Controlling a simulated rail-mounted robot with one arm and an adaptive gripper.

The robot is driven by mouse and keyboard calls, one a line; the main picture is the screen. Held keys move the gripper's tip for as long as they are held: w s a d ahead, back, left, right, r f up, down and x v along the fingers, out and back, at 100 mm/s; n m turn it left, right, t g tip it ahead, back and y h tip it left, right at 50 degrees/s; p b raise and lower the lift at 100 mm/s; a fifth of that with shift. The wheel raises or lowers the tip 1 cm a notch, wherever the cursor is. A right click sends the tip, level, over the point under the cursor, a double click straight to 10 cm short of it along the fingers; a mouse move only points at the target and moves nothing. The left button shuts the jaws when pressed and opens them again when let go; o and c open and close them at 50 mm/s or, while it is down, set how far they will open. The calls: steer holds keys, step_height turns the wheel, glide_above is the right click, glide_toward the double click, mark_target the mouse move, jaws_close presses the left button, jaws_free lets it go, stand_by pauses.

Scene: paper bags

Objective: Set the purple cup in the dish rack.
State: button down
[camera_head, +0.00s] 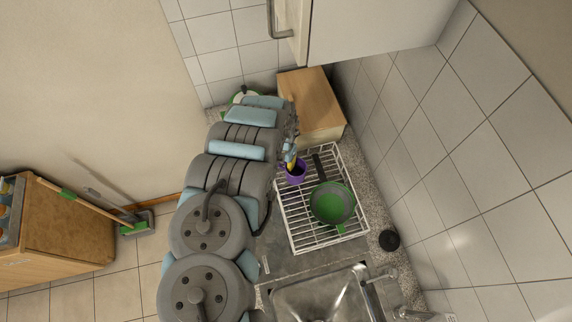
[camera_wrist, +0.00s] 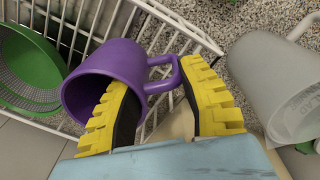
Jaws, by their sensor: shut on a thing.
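The purple cup (camera_head: 295,174) is in my gripper, at the left edge of the white wire dish rack (camera_head: 283,222) in the head view. In the wrist view the cup (camera_wrist: 108,68) has its handle between the two yellow, black-padded fingers of my gripper (camera_wrist: 165,82). The gripper is shut on the handle, and one finger partly covers the cup body. The rack wires (camera_wrist: 150,125) show behind the cup; I cannot tell whether the cup touches them. The head view shows the cup's opening. My arm partly hides the gripper (camera_head: 289,160) there.
A wooden box (camera_head: 310,100) stands behind the rack. A grey cylindrical container (camera_wrist: 272,80) is right of the fingers. A sink (camera_head: 320,295) lies in front.

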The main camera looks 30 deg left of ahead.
steer(key=shift+w+a+f, duration=0.1)
steer(key=shift+w+f, duration=0.15)
steer(key=shift+w, duration=0.05)
steer(key=shift+f+b, duration=1.05)
steer(key=shift+f, duration=0.55)
steer(key=shift+f, duration=0.1)
steer(key=c, duration=1)
jaws_free()
steer(key=shift+r, duration=6.15)
